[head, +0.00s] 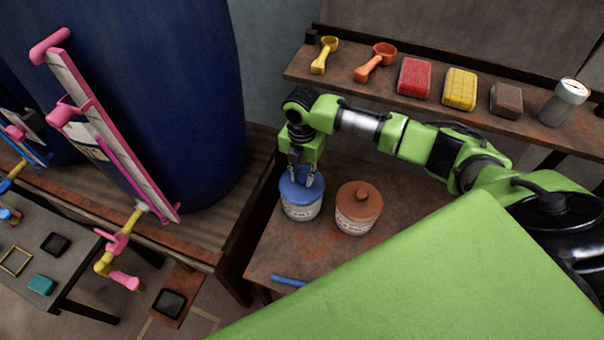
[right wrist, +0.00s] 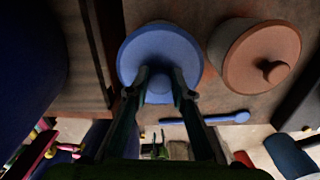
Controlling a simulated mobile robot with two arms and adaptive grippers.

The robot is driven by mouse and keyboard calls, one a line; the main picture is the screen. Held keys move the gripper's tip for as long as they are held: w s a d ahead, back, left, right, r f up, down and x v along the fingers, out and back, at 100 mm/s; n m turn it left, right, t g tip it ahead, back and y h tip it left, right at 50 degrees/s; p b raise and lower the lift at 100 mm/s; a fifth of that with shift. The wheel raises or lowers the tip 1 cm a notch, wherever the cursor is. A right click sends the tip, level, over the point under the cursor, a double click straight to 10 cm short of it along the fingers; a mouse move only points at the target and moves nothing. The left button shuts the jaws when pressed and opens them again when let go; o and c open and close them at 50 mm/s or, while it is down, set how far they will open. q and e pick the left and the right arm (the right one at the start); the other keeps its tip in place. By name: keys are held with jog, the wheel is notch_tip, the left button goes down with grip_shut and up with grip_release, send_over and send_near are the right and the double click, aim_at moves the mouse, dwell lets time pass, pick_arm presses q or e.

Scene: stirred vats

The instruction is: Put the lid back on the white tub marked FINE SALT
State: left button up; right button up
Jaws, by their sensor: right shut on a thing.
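A white tub (head: 302,211) with dark lettering on its label stands on the brown workbench. The lettering is too small to read with certainty. A blue lid (head: 289,190) covers its top; I cannot tell whether it is fully seated. My right gripper (head: 303,181) is above it, fingers pointing down, shut on the lid's knob. In the right wrist view the fingertips (right wrist: 160,82) close on the knob in the middle of the blue lid (right wrist: 140,47). My left gripper is not in view.
A second white tub (head: 355,224) with a brown knobbed lid (head: 360,197) stands close on the right. A blue-handled utensil (head: 288,281) lies near the bench front. A shelf (head: 395,91) with scoops and blocks runs behind. A large blue vat (head: 185,90) stands left.

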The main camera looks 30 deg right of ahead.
jog(key=shift+r+p, duration=0.1)
jog(key=shift+p, duration=0.55)
dwell(0.7)
jog(key=shift+f, duration=0.2)
dwell(0.9)
jog(key=shift+p, duration=0.5)
dwell(0.5)
jog(key=o, duration=1.1)
jog(key=shift+c, duration=0.2)
jog(key=o, duration=0.5)
